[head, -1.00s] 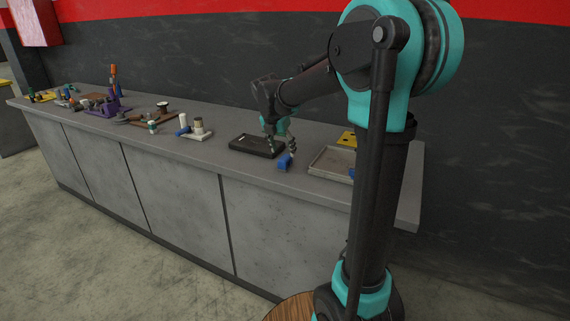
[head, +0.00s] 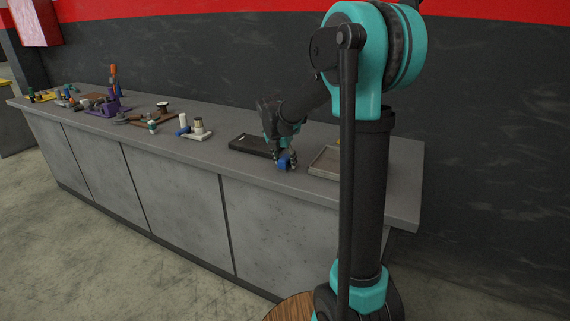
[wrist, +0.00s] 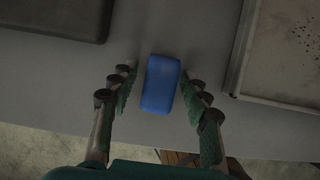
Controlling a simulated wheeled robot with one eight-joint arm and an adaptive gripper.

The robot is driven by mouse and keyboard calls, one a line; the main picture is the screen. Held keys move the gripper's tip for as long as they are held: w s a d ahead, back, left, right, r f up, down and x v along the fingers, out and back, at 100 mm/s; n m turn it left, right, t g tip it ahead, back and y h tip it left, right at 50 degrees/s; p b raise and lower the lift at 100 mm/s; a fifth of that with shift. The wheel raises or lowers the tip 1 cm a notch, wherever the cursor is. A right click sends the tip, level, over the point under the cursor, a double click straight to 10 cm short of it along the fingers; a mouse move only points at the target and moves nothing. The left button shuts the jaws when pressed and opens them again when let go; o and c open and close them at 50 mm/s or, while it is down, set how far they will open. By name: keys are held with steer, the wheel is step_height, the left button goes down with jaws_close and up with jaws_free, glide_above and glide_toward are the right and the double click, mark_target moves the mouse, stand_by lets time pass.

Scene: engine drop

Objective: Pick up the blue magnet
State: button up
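The blue magnet (wrist: 160,84) is a small rounded block lying on the grey counter near its front edge. In the head view the blue magnet (head: 284,161) is partly hidden by my gripper. My gripper (wrist: 160,87) is open, with one finger on each side of the magnet. In the wrist view a narrow gap shows between each finger and the magnet. In the head view my gripper (head: 285,158) is low over the counter at the magnet.
A black tray (head: 250,147) lies to the left of the magnet, and a light metal tray (head: 322,172) lies to the right.

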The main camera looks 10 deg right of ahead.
mark_target(285, 157)
jaws_close()
step_height(285, 157, up, 20)
stand_by(0.8)
